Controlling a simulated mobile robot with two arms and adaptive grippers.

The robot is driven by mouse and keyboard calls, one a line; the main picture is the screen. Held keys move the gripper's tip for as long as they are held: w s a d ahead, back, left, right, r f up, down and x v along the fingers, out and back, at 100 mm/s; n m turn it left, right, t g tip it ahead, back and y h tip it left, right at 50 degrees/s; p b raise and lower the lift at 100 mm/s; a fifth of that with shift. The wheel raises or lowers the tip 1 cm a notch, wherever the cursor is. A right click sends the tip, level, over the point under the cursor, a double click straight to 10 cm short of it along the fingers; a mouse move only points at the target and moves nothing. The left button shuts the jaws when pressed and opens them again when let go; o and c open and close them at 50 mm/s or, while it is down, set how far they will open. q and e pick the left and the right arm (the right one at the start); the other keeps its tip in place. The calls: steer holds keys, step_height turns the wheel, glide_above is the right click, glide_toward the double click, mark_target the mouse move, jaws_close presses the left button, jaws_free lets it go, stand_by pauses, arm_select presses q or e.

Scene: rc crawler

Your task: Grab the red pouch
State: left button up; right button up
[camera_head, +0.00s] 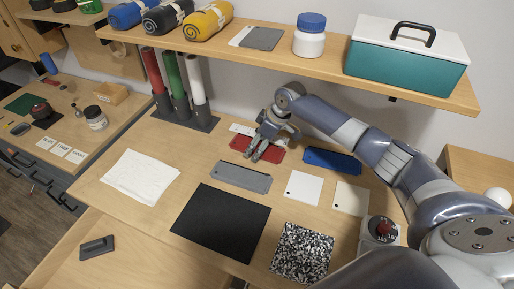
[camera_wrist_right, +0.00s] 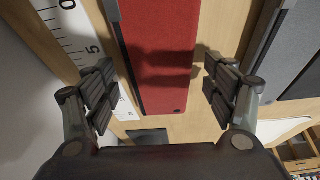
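The red pouch (camera_head: 275,155) lies flat on the table between the grey pouch and the blue pouch in the head view. It also shows in the right wrist view (camera_wrist_right: 158,65) as a long red strip at top centre. My right gripper (camera_head: 261,153) reaches over it from behind and hides part of it. In the right wrist view my right gripper (camera_wrist_right: 163,93) is open, with one finger on each side of the pouch's width. No grip on the pouch shows. My left gripper is not in view.
A grey pouch (camera_head: 243,177) lies in front and a blue pouch (camera_head: 332,162) to the right. A white ruler (camera_wrist_right: 68,28) lies beside the red pouch. Red, green and white tubes (camera_head: 175,82) stand at left. A shelf (camera_head: 270,45) overhangs the back. A black mat (camera_head: 220,222) lies in front.

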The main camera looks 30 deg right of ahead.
steer(key=c, duration=0.8)
steer(key=shift+r, duration=0.15)
